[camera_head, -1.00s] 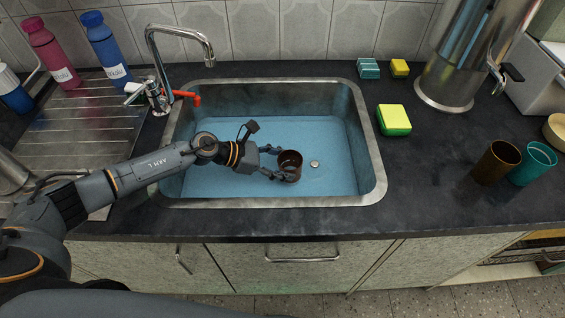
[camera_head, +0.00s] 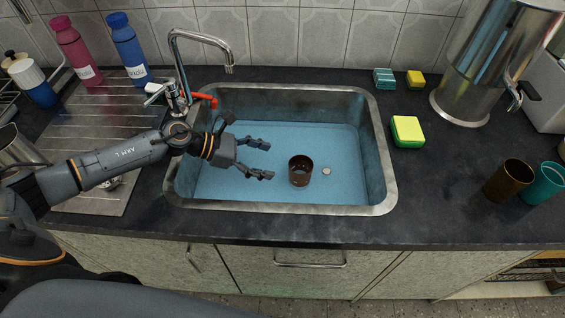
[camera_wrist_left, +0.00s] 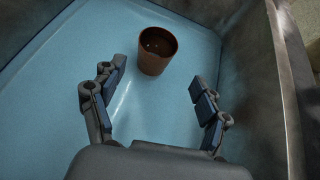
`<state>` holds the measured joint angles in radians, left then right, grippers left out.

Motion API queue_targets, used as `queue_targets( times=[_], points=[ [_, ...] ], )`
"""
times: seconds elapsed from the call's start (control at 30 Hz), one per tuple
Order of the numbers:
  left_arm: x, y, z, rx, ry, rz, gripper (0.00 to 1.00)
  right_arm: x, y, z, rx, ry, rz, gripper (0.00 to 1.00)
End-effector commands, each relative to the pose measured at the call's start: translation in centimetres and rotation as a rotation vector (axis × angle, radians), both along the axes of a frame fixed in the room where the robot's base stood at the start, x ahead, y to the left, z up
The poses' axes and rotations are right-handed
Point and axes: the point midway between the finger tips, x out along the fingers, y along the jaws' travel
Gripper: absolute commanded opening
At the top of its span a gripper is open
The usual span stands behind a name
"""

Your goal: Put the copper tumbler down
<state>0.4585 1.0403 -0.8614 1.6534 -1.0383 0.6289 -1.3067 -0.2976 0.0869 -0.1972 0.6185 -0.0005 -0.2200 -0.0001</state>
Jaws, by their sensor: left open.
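The copper tumbler (camera_head: 300,171) is dark brown and stands upright on the blue floor of the sink (camera_head: 250,190), near the drain. It also shows in the left wrist view (camera_wrist_left: 157,51), beyond the fingertips. My left gripper (camera_head: 268,160) is open and empty over the sink, to the left of the tumbler and apart from it. In the left wrist view its two fingers (camera_wrist_left: 160,78) are spread wide with bare sink floor between them. My right gripper is not in these views.
A yellow-green sponge (camera_head: 407,131) lies right of the sink. A brown tumbler (camera_head: 508,181) and a teal tumbler (camera_head: 545,183) stand on the right counter. Two bottles stand at the back left.

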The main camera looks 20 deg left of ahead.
Motion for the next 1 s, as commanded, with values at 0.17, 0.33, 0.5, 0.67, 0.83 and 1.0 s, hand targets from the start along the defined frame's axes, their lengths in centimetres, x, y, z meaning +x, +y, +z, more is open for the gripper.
queue_targets(
  times=[0.17,0.33,0.5,0.67,0.83,1.0],
  points=[
    [-0.8,1.6,0.9,0.001,0.000,-0.001,0.75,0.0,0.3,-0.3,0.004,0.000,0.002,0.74],
    [-1.0,2.0,1.3,-0.001,-0.001,-0.001,0.75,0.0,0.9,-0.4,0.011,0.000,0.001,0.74],
    [-1.0,1.9,1.3,-0.001,-0.001,-0.001,0.75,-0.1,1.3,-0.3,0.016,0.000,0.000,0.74],
    [-1.0,1.9,1.3,-0.001,0.000,-0.001,0.75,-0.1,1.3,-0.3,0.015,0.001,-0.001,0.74],
    [-0.9,1.9,1.7,-0.001,-0.001,-0.001,0.75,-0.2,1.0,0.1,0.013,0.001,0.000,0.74],
    [-0.9,2.0,4.8,-0.001,-0.001,-0.001,0.75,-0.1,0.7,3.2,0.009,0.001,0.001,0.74]
  ],
)
